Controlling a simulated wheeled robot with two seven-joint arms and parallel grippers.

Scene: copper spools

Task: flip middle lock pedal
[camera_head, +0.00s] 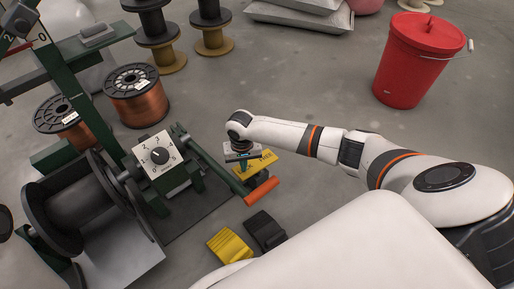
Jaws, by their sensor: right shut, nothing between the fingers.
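My right arm reaches in from the right, and its gripper (243,162) points down beside the green machine. The gripper is shut and empty. It is just above or against a yellow part with dark markings (266,158); I cannot tell if they touch. A green bar with an orange handle (262,191) extends just below the gripper. On the floor nearer me are a yellow pedal (230,246) and a black pedal (265,231), side by side. I cannot tell which part is the middle lock pedal. My left gripper does not show.
The green winding machine has a white dial box (159,157) and a large dark spool (80,208). Copper spools (136,95) stand behind it. A red bucket (418,65) is at the upper right. The grey floor between is clear.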

